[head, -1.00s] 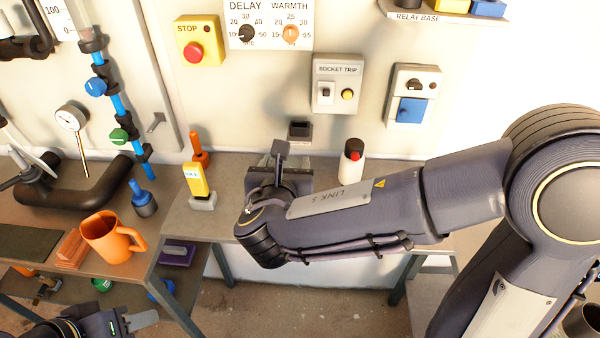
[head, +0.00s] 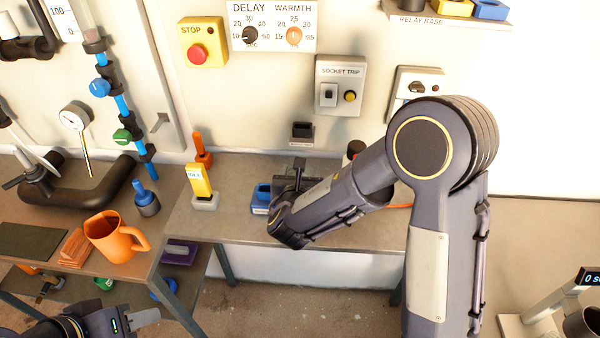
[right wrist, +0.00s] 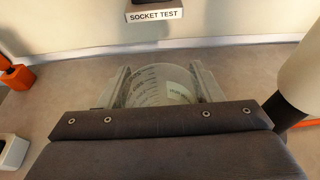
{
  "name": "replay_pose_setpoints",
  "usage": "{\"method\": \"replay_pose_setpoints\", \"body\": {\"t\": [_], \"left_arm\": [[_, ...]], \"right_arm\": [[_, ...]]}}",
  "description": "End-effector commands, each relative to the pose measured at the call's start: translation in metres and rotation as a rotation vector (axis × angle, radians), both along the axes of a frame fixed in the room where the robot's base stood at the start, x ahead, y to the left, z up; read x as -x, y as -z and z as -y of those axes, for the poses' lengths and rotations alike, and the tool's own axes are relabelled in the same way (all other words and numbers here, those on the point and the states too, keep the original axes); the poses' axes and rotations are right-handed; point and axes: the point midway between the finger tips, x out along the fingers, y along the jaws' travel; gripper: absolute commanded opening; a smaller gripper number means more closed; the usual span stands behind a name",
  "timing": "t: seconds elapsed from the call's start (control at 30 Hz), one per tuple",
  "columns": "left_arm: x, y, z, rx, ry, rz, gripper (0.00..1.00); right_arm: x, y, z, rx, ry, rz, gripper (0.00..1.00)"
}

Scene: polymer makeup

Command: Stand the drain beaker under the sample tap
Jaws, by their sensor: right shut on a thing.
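A clear beaker (right wrist: 158,86) with printed graduation marks sits between the fingers of my right gripper (right wrist: 160,92) in the right wrist view. The gripper is shut on it. In the head view my right gripper (head: 297,180) is over the middle bench, partly covered by my own arm, and I cannot make out the beaker there. Whether the beaker touches the bench is unclear. A blue tube (head: 118,105) with blue and green valve knobs runs down the left wall; I cannot tell whether it carries the sample tap. My left gripper (head: 143,318) is at the bottom left, its jaw opening unclear.
An orange mug (head: 108,236) stands on the left bench. A yellow switch block (head: 199,180) and a blue block (head: 262,198) stand on the middle bench (head: 225,228) left of my right gripper. A black-capped bottle (head: 356,148) is mostly hidden behind my arm.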

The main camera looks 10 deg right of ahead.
Motion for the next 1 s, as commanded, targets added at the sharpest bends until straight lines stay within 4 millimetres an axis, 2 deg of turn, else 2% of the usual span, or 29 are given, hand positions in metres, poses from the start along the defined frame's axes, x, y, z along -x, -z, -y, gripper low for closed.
{"method": "replay_pose_setpoints", "body": {"t": [0.33, 0.37, 0.5, 0.87, 1.0], "left_arm": [[0.0, 0.006, 0.0, 0.0, 0.0, 0.0, 0.36], [0.0, 0.005, 0.0, 0.0, 0.0, 0.0, 0.36], [0.0, 0.004, 0.0, 0.0, 0.0, 0.0, 0.36], [0.0, -0.001, 0.0, 0.0, 0.0, 0.0, 0.36], [0.0, 0.004, 0.0, 0.0, 0.0, 0.0, 0.36]], "right_arm": [[0.0, 0.004, 0.0, 0.0, 0.0, 0.001, 0.33], [0.0, 0.003, 0.0, 0.0, 0.0, 0.001, 0.62], [0.0, 0.002, 0.0, 0.0, 0.0, 0.0, 0.8], [0.0, -0.002, 0.0, 0.0, 0.0, 0.0, 0.81], [0.016, -0.006, -0.006, -0.003, -0.003, 0.002, 0.81]]}}
